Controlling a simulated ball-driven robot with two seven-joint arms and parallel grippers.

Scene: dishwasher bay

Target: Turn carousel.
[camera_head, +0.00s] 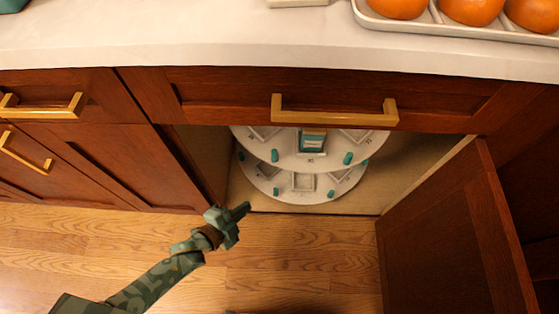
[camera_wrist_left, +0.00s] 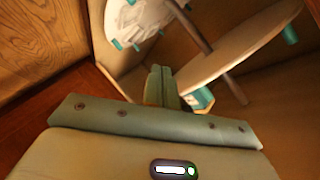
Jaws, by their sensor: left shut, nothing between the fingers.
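The carousel (camera_head: 277,157) is a two-tier white round rack inside the open cabinet under the drawer. Teal pegs stand around its rims, and pale square marks lie on its tiers. A teal and white box (camera_head: 312,141) sits on the upper tier. My left gripper (camera_head: 245,208) is shut and empty at the cabinet's lower left front edge, left of the carousel and apart from it in the head view. In the left wrist view, the shut fingers (camera_wrist_left: 160,82) point into the cabinet, with the carousel tiers (camera_wrist_left: 245,45) beyond them. My right gripper is not in view.
The cabinet door (camera_head: 455,235) stands open on the right. A drawer with a brass handle (camera_head: 335,109) is above the opening. A tray (camera_head: 455,30) of oranges sits on the white counter (camera_head: 200,35). The wooden floor in front is clear.

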